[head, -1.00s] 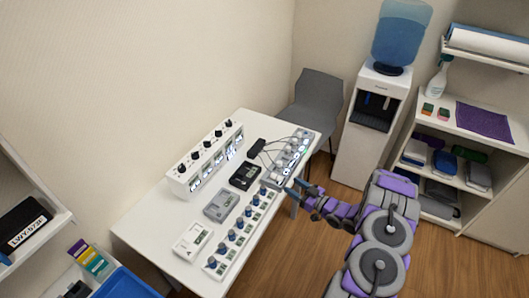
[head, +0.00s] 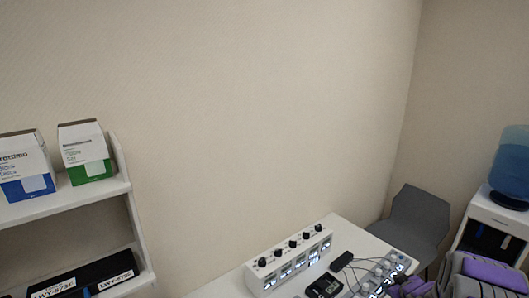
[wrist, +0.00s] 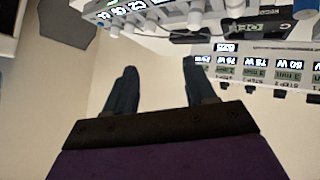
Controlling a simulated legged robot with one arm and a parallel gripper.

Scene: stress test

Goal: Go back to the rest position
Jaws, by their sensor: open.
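My gripper shows in the wrist view (wrist: 158,82) with its two dark fingers spread apart and nothing between them. The plain beige surface behind the fingers looks like the wall. In the head view, purple and grey parts of my arm show at the bottom right corner, and most of the arm is cut off by the frame. The white table (head: 226,291) is at the bottom of the head view. On it stand a white box with black knobs and lit displays (head: 290,263) and a grey strip with lit displays (head: 384,272).
A grey chair (head: 418,215) and a water cooler (head: 512,165) stand at the right. A white shelf (head: 70,203) at the left holds two boxes and a black case (head: 85,279). The wall above is bare.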

